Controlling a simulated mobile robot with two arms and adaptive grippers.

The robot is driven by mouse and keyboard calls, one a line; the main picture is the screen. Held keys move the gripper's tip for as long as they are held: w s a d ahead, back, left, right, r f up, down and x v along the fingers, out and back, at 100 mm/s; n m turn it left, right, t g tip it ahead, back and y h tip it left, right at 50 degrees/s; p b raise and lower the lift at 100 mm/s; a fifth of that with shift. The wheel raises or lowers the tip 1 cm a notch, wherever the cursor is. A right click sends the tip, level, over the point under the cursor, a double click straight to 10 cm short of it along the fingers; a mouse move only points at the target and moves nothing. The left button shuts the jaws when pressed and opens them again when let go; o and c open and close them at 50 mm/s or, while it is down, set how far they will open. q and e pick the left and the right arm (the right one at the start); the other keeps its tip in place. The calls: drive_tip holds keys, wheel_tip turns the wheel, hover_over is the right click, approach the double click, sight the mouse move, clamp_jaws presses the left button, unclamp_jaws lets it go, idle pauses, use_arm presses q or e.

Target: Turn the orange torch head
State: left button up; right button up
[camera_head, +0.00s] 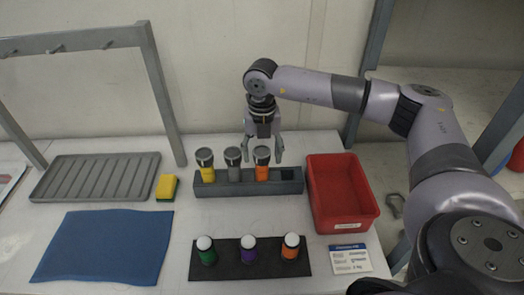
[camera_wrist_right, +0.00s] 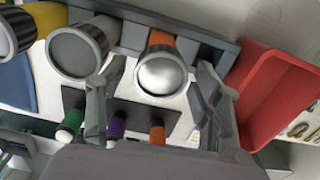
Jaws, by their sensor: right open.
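The orange torch (camera_head: 262,173) stands upright in the grey rack (camera_head: 212,189), third from the left, with its grey head (camera_head: 262,155) on top. In the right wrist view the round torch head (camera_wrist_right: 162,73) shows from above, with its orange body (camera_wrist_right: 160,38) behind it. My right gripper (camera_head: 263,158) points down at the torch head with its fingers apart. In the right wrist view the open fingers (camera_wrist_right: 153,82) lie on either side of the head, with a visible gap at each side. I cannot tell whether the fingertips are level with the head. My left gripper is not in view.
A grey torch (camera_head: 233,158) and a yellow torch (camera_head: 206,160) stand to the left in the rack. A red bin (camera_head: 372,208) is close on the right. In front, a dark mat (camera_head: 225,268) holds green, purple and orange white-topped items. A blue cloth (camera_head: 105,245) lies left.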

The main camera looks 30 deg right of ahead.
drive_tip(key=shift+f, duration=0.3)
drive_tip(key=shift+c, duration=0.5)
drive_tip(key=c, duration=1.1)
